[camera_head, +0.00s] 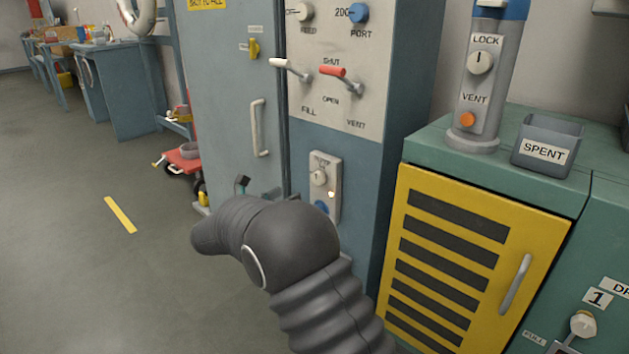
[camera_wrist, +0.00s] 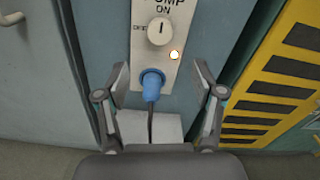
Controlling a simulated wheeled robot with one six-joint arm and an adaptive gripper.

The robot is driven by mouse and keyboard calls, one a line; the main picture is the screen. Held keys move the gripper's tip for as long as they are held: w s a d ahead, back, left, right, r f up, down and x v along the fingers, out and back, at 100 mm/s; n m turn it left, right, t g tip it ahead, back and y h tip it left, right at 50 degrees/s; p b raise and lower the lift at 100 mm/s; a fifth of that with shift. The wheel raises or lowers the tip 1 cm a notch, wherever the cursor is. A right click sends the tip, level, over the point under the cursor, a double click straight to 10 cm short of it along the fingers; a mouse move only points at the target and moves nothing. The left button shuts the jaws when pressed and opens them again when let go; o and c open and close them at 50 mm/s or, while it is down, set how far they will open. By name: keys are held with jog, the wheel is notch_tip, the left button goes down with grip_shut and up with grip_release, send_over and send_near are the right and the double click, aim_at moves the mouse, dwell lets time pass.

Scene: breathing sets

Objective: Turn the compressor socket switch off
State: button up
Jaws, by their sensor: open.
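A pale socket plate (camera_head: 334,169) is on the blue-grey cabinet front; it also shows in the wrist view (camera_wrist: 141,68). Its round white switch knob (camera_head: 319,177) has a dark mark pointing up at ON in the wrist view (camera_wrist: 160,31), with OFF to its left. A blue plug (camera_wrist: 152,84) with a dark cable sits in the plate's lower part. The plate's top label is cut off. My gripper (camera_wrist: 162,78) is open and empty, fingers either side of the plug in view, below the knob; contact is unclear.
Above the plate is a panel with a red lever (camera_head: 332,71) and a white lever (camera_head: 291,68). A yellow louvred door (camera_head: 455,262) stands close at right. The floor (camera_head: 90,270) at left is open.

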aim_at(316, 179)
jog(key=p+x, duration=0.1)
jog(key=x, duration=1.1)
jog(key=c, duration=1.1)
